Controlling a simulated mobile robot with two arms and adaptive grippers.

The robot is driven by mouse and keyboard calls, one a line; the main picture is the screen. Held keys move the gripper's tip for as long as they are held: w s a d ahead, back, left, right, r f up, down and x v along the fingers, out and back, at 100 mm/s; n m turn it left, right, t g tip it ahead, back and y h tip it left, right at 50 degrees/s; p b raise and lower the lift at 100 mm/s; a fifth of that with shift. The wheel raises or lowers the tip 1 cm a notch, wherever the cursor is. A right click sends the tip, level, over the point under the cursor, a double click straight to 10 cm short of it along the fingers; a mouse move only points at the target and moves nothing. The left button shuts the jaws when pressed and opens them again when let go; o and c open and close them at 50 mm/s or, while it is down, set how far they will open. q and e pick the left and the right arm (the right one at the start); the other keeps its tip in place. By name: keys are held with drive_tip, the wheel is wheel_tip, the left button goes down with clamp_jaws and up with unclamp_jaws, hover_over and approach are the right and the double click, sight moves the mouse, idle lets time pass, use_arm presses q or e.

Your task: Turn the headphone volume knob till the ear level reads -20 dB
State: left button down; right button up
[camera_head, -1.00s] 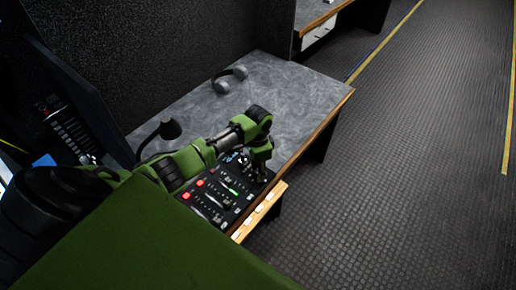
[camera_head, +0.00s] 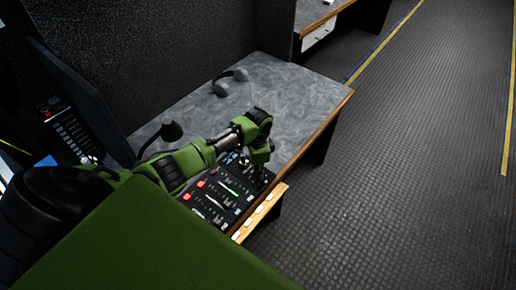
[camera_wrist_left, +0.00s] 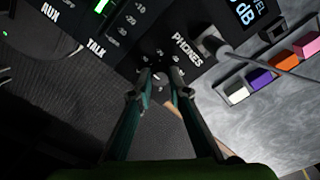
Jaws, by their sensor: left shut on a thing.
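The black mixer panel (camera_head: 222,200) sits at the near end of the grey desk. My left gripper (camera_head: 259,180) points down at its far right part. In the left wrist view the fingers (camera_wrist_left: 163,84) are shut on the headphone volume knob (camera_wrist_left: 160,76), a small dark knob near the "PHONES" label, with a dial scale around it. The fingers hide most of the knob. My right gripper is not in view.
Headphones (camera_head: 230,80) lie at the back of the desk (camera_head: 295,92). A gooseneck microphone (camera_head: 171,130) and a dark monitor (camera_head: 80,95) stand to the left. White, purple, orange and pink tabs (camera_wrist_left: 260,80) line a strip near the display. The floor at right is clear.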

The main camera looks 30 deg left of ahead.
use_arm(q)
drive_tip(key=m, duration=0.4)
drive_tip(key=shift+m+p, duration=0.3)
drive_tip(key=shift+m, duration=2.5)
drive_tip(key=shift+d, duration=0.1)
drive_tip(key=c, duration=1.9)
unclamp_jaws()
